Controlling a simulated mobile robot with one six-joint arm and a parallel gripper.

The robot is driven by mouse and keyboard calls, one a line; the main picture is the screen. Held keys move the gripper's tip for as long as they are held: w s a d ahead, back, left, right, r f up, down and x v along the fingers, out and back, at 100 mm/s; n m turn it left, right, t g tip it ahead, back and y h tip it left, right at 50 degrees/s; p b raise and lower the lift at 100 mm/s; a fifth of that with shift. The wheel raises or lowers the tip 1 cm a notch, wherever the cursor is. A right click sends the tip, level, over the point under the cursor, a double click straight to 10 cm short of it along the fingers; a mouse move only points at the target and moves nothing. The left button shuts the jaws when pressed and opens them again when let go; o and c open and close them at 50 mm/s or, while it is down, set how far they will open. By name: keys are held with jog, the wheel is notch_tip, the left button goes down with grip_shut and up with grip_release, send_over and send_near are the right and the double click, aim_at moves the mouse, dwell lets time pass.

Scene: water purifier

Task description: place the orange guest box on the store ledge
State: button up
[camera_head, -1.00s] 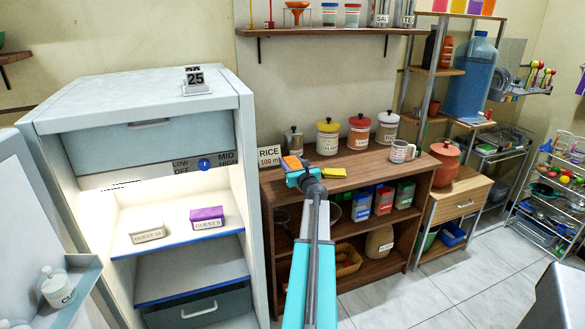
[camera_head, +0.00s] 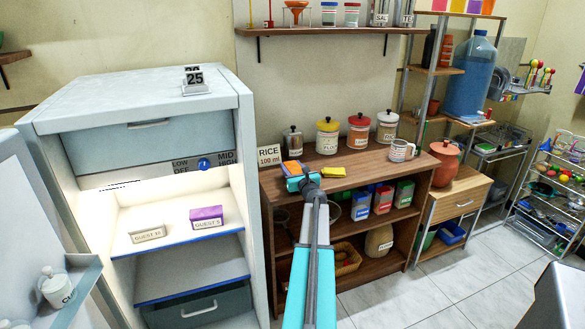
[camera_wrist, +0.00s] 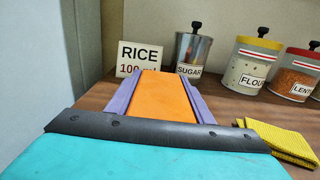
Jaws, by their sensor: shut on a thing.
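The orange guest box (camera_head: 292,167) is held in my gripper (camera_head: 294,176) above the left end of the wooden cabinet top, just right of the open fridge. In the wrist view, the orange box (camera_wrist: 162,97) lies between the purple fingers of my gripper (camera_wrist: 163,90), which is shut on it. Its label is not visible. Whether it touches the top is unclear. No surface is marked as the store ledge; the wooden cabinet top (camera_head: 345,185) is the surface under the box.
The RICE sign (camera_wrist: 141,57) and sugar jar (camera_wrist: 193,52) stand behind the box. A yellow cloth (camera_wrist: 282,141) lies to its right. White (camera_head: 147,233) and purple (camera_head: 206,217) guest boxes sit in the fridge (camera_head: 244,165). A wall shelf (camera_head: 325,31) is higher up.

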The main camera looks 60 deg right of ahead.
jog(key=shift+f, duration=0.2)
jog(key=o, duration=1.3)
jog(key=shift+r, duration=0.2)
jog(key=shift+v, duration=1.4)
jog(key=shift+b+v, duration=0.75)
jog(key=shift+v, duration=3.9)
jog(key=shift+w, duration=0.15)
